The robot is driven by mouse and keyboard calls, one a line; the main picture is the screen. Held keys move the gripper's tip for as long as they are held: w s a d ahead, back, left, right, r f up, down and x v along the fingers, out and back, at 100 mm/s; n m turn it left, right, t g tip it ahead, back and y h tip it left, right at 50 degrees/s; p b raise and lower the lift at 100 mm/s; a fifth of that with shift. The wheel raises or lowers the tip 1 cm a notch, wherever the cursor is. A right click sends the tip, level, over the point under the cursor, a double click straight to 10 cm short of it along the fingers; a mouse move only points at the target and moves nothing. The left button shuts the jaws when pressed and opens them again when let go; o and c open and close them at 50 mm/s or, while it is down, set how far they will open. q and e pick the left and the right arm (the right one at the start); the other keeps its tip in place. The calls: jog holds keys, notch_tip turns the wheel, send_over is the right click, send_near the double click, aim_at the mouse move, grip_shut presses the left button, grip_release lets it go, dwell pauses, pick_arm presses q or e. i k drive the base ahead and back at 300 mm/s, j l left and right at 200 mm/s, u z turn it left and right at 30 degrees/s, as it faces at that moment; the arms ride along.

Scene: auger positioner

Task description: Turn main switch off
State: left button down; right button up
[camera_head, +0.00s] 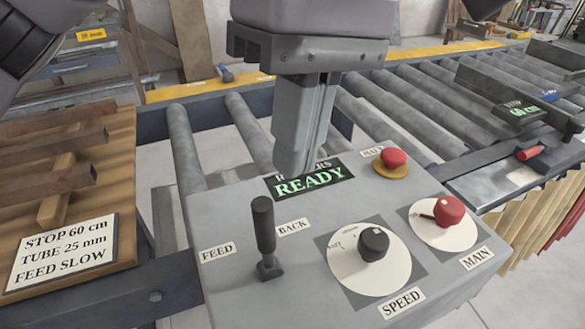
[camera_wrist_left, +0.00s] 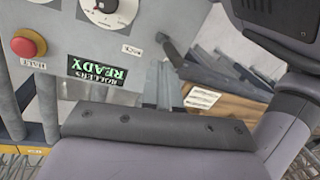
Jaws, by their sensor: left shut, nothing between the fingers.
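The main switch (camera_head: 449,211) is a red knob on a white round dial, above the MAIN label at the right of the grey control panel (camera_head: 225,285). A small dark pointer shows at the knob's left side. My left gripper (camera_head: 297,168) points down over the panel's back edge, beside the green READY display (camera_head: 310,183). It is shut and empty, to the left of the main switch and apart from it. My right gripper is not in view.
A red HALT button (camera_head: 394,158) on a yellow base stands between my gripper and the main switch. A black SPEED knob (camera_head: 374,243) and an upright black FEED/BACK lever (camera_head: 264,235) stand nearer the front. Conveyor rollers (camera_head: 385,115) run behind the panel.

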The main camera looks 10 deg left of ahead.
aim_at(448, 211)
jog(key=k+l, duration=0.8)
